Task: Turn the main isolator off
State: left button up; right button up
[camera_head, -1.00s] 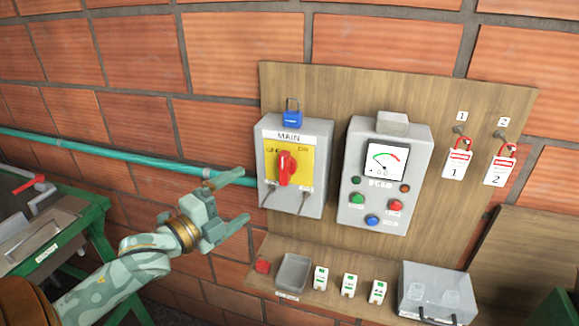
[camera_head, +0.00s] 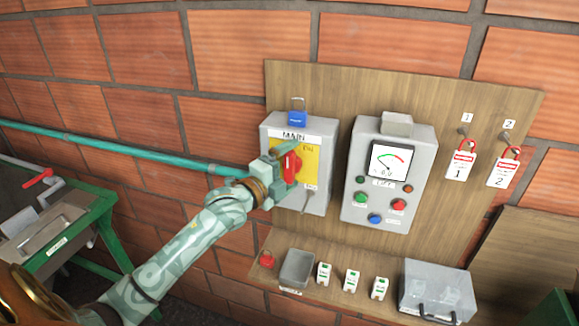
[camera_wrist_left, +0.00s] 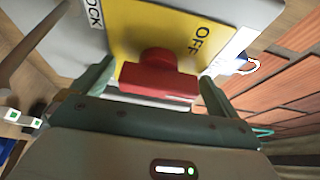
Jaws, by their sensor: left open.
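The main isolator is a grey box (camera_head: 320,190) labelled MAIN, with a yellow plate (camera_head: 309,160) and a red rotary handle (camera_head: 291,167). My left gripper (camera_head: 283,167) is open in front of the isolator, with its fingers around the handle's area. In the left wrist view the red handle (camera_wrist_left: 160,77) lies between the two spread fingers (camera_wrist_left: 152,85), with the word OFF on the yellow plate (camera_wrist_left: 196,35) beside it. I cannot tell whether the fingers touch the handle. The handle's exact angle is partly hidden by the gripper in the head view. My right gripper is not in view.
A grey control box (camera_head: 385,206) with a gauge and buttons is close on the right. A shelf below holds a grey tray (camera_head: 297,268) and several small parts. A teal pipe (camera_head: 130,150) runs along the brick wall.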

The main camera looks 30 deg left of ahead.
pick_arm(q)
jog(key=c, duration=1)
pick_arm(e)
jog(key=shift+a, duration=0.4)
